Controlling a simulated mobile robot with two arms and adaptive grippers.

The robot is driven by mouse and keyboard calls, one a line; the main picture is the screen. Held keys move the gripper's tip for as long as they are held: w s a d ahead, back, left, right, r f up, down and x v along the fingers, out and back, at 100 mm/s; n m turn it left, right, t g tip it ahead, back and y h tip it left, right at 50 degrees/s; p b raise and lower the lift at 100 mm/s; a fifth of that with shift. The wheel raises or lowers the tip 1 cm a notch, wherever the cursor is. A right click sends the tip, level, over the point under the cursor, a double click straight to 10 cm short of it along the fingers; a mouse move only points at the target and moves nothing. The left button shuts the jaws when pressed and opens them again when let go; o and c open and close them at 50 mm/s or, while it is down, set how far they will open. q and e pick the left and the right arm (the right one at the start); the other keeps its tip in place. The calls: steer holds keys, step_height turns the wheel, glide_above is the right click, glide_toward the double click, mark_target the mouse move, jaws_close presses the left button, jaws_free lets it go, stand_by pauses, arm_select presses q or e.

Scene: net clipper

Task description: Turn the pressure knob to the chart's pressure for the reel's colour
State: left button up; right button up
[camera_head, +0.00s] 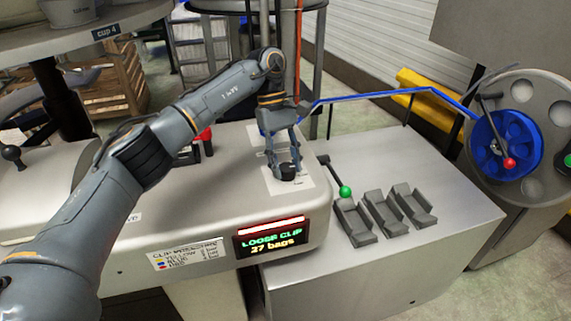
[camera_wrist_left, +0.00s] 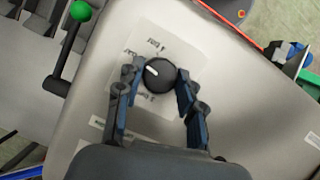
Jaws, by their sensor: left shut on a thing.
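The black pressure knob (camera_wrist_left: 160,75) with a white pointer mark sits on a white label plate on the machine's top. My left gripper (camera_wrist_left: 157,84) reaches down over it, one finger on each side, and is shut on the knob. In the head view the left gripper (camera_head: 286,170) stands over the knob (camera_head: 288,170). The bar labels around the knob are partly hidden and hard to read. The chart (camera_head: 187,254) on the machine's front has yellow, blue and red rows; its numbers are too small to read surely. The reel (camera_head: 503,144) at right is blue. My right gripper is not in view.
A display (camera_head: 271,238) reads "LOOSE CLIP 27 bags". A lever with a green ball (camera_head: 345,191) stands right of the knob, beside several grey trays (camera_head: 381,212). A red-knobbed lever (camera_head: 509,162) crosses the reel. A blue line runs from the reel towards the machine.

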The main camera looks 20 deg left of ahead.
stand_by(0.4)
arm_select(q)
steer(key=o, duration=1.2)
steer(key=v, duration=1.2)
steer(key=shift+s, duration=0.1)
